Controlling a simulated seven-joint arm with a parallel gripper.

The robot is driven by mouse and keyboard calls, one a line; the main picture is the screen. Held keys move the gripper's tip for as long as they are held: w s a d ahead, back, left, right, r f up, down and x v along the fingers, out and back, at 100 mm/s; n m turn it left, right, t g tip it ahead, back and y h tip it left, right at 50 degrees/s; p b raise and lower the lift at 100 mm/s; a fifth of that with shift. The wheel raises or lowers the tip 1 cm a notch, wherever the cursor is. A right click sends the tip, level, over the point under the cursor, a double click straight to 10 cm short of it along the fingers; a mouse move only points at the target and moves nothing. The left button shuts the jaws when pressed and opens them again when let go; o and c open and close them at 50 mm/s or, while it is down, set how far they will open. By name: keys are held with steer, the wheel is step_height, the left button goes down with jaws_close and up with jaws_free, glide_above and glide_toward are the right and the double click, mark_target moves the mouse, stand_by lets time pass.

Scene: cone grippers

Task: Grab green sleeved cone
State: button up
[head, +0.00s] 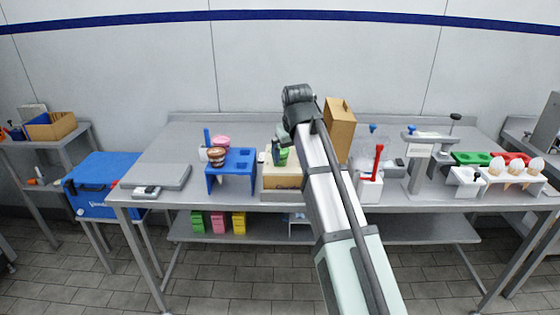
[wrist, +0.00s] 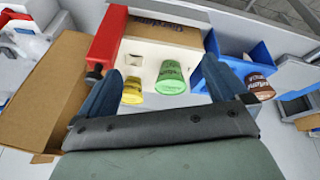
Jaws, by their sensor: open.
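The green sleeved cone (wrist: 171,78) shows in the wrist view at a pale wooden and white holder (wrist: 165,33). It lies between my gripper's two blue fingers, right of their middle. My gripper (wrist: 162,70) is open, and I see nothing held in it. A smaller yellow sleeved cone (wrist: 133,90) is just left of the green one, near the left finger. In the head view the green cone (head: 284,157) shows only in part above the holder (head: 283,179). My arm partly covers that area, and the gap between fingers and cone is hard to judge.
A blue stand (head: 233,163) with a brown cup (head: 216,156) is left of the holder. A tall cardboard box (head: 339,128) stands behind my arm. A red block (wrist: 108,40) is close to the left finger. White cones (head: 515,166) stand far right.

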steer(key=t+y, duration=0.2)
glide_toward(282, 154)
steer(key=x, duration=0.5)
steer(key=w+x, duration=0.1)
steer(key=x, duration=0.2)
steer(key=shift+w+a+r, duration=0.1)
steer(key=shift+a+r, duration=0.1)
steer(key=shift+r, duration=0.15)
steer(key=x, duration=0.5)
steer(key=shift+w+d, duration=0.1)
steer(key=shift+w, duration=0.05)
steer(key=shift+c, duration=0.4)
steer(key=c, duration=1)
steer(key=shift+o, duration=0.2)
